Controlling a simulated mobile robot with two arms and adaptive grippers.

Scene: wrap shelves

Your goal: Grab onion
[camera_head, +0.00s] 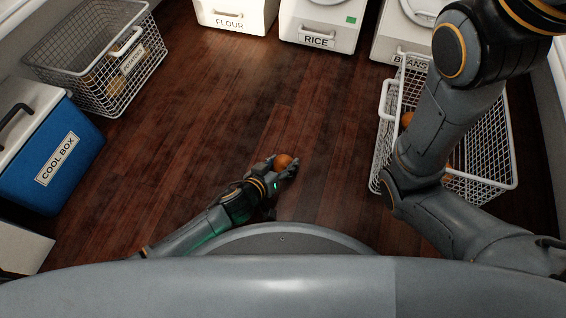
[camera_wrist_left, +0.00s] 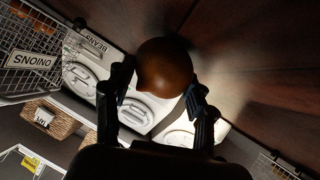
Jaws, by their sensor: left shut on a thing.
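A round orange-brown onion (camera_head: 283,160) is held between the fingers of my left gripper (camera_head: 284,169), above the dark wood floor near the front of my base. In the left wrist view the onion (camera_wrist_left: 164,68) sits between the two fingertips of the left gripper (camera_wrist_left: 160,90), which are shut on it. A white wire basket (camera_head: 497,186) stands at the right, partly hidden behind my right arm, with orange-brown round things inside. Its label reads ONIONS in the left wrist view (camera_wrist_left: 32,61). My right gripper is not visible.
White bins labelled FLOUR (camera_head: 236,14), RICE (camera_head: 318,40) and BEANS (camera_head: 402,45) stand at the back. A blue cool box (camera_head: 50,150) and a wire basket (camera_head: 101,50) labelled potatoes stand at the left. The middle floor (camera_head: 250,95) is clear.

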